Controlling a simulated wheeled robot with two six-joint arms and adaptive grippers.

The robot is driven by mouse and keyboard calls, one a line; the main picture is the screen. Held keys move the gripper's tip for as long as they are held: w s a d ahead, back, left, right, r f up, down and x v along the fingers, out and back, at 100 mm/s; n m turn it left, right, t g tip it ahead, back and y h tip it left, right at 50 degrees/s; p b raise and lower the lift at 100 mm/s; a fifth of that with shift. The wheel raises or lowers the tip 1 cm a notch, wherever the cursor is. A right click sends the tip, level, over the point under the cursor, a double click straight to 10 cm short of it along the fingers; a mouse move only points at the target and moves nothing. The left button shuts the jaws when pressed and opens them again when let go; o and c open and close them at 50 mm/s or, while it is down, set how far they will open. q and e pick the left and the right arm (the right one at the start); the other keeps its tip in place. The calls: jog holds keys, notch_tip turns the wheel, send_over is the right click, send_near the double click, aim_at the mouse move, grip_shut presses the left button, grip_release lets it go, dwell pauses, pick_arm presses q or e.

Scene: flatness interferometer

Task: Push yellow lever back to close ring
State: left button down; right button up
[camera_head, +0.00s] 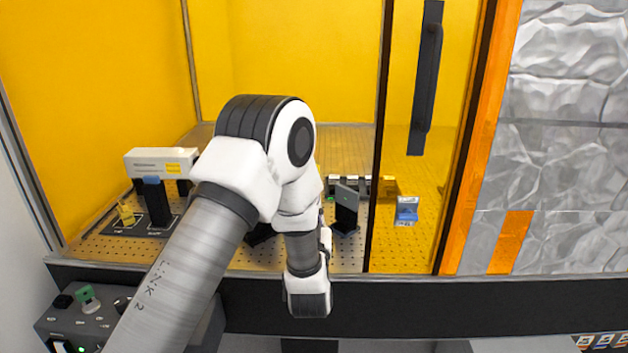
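A small yellow piece (125,212), which looks like the yellow lever, stands on a dark labelled base plate (98,226) at the left of the perforated bench. A black post with a blue top (153,195) stands just right of it. I cannot make out a ring; my arm covers part of the bench. My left arm comes in from the lower left, bends at the elbow and hangs down to its wrist at the enclosure's front edge. The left gripper is hidden behind the arm, so its fingers do not show. My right gripper is out of the picture.
A white box instrument (160,162) stands behind the post. A dark upright plate (346,207) and a small blue-and-white block (406,211) are to the right. A yellow door with a black handle (427,80) covers the right side. A grey control box (88,318) is at lower left.

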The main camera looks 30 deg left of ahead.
pick_arm(q)
jog(key=p+x, duration=0.1)
jog(key=x, duration=0.3)
jog(key=f+p+x, duration=0.1)
jog(key=p+x, duration=0.1)
jog(key=x, duration=0.2)
jog(key=f+p+x, duration=0.1)
jog(key=x, duration=0.3)
jog(key=shift+w+a+f+p, duration=0.1)
jog(key=shift+w+p, duration=0.25)
jog(key=shift+w, duration=0.05)
jog(key=shift+w+a+f, duration=0.25)
jog(key=shift+w+f, duration=0.05)
jog(key=shift+f, duration=0.05)
jog(key=shift+s+d+r, duration=0.1)
jog(key=shift+s+r, duration=0.05)
jog(key=shift+r, duration=0.1)
